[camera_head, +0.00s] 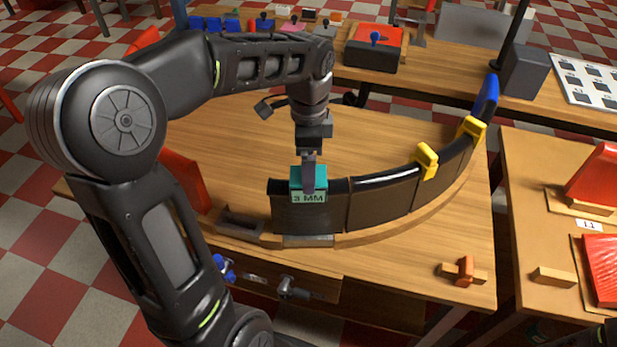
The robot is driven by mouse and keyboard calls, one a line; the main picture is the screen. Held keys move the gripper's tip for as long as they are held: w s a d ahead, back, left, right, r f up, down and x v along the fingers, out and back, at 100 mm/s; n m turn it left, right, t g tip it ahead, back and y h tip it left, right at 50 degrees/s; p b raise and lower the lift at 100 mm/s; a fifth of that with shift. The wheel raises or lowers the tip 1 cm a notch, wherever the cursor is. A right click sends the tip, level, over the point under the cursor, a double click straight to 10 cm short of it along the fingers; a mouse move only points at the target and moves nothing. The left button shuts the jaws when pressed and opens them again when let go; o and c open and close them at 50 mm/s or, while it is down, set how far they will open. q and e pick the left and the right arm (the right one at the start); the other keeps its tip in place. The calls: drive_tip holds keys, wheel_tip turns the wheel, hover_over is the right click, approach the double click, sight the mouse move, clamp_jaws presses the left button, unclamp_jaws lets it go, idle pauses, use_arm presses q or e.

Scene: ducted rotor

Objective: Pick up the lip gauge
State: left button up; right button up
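The lip gauge (298,182) is a small teal block with a pale "3 MM" label on its front. It sits at the top edge of the left end of a curved black lip (380,208), overlapping its front face. My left gripper (308,184) points straight down at the gauge. One grey finger lies across the front of the teal block. The other finger is hidden behind it, so I cannot tell whether the fingers press on the gauge. My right gripper is not in view.
The curved lip stands on a wooden table (400,125), with two yellow clamps (426,161) and a blue end piece (486,95) on its right part. An orange peg (465,270) is at front right. A back bench holds a red-topped box (374,47). A side table (530,180) stands right.

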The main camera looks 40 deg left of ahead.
use_arm(q)
drive_tip(key=shift+s+f+p, duration=0.1)
drive_tip(key=shift+f+p, duration=0.5)
drive_tip(key=shift+f, duration=2.05)
drive_tip(key=c, duration=1.7)
wheel_tip(320, 180, up, 10)
drive_tip(key=shift+d+r+b, duration=0.1)
drive_tip(key=shift+b, duration=0.45)
drive_tip(key=shift+r+p, duration=2.15)
drive_tip(key=shift+r, duration=0.35)
